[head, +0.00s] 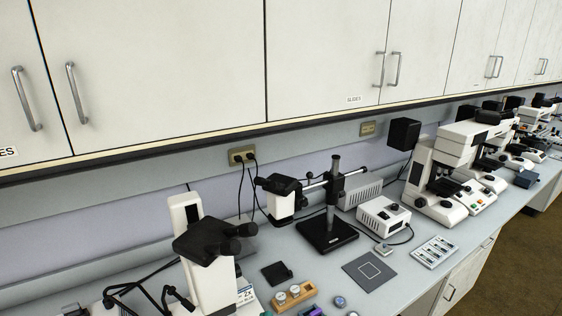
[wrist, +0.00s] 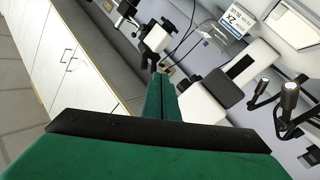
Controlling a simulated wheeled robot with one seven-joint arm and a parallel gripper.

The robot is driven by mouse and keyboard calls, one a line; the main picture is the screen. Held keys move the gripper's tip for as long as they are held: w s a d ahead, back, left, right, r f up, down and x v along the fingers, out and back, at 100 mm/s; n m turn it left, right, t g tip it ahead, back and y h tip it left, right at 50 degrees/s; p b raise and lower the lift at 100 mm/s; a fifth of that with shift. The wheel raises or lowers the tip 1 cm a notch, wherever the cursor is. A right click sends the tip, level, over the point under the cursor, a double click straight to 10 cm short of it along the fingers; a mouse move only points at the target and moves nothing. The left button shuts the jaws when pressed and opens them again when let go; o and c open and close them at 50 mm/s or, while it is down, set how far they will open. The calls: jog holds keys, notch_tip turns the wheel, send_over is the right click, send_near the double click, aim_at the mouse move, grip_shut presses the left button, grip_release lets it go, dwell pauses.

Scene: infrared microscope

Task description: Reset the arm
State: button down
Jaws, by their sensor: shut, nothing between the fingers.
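My gripper (wrist: 160,97) shows in the wrist view as a dark plate on a green body with two green fingers. The fingers are together, with nothing between them. They point toward the bench and the microscopes, apart from any object as far as I can tell. My arm and gripper do not show in the head view. A white microscope with black eyepieces (head: 205,240) stands at the front left of the bench in the head view.
A boom-stand microscope (head: 328,230), a white control box (head: 384,214) and a larger microscope (head: 440,180) stand along the bench. A grey square mat (head: 369,271) and a slide tray (head: 435,252) lie near the front edge. Wall cabinets (head: 160,60) hang above. Floor (wrist: 18,100) shows at left in the wrist view.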

jog(key=s+d+f+m+g+y, duration=0.1)
jog(key=s+d+f+g, duration=0.1)
jog(key=s+f, duration=0.75)
jog(key=s+d+f+m+g+y, duration=0.1)
jog(key=s+f, duration=0.5)
jog(key=s, duration=0.7)
jog(key=s+m+h, duration=0.1)
jog(key=s+m, duration=0.2)
jog(key=s, duration=0.5)
jog(key=shift+s+m+h, duration=0.3)
jog(key=shift+s+m, duration=0.05)
jog(key=shift+m, duration=0.05)
jog(key=shift+f, duration=0.1)
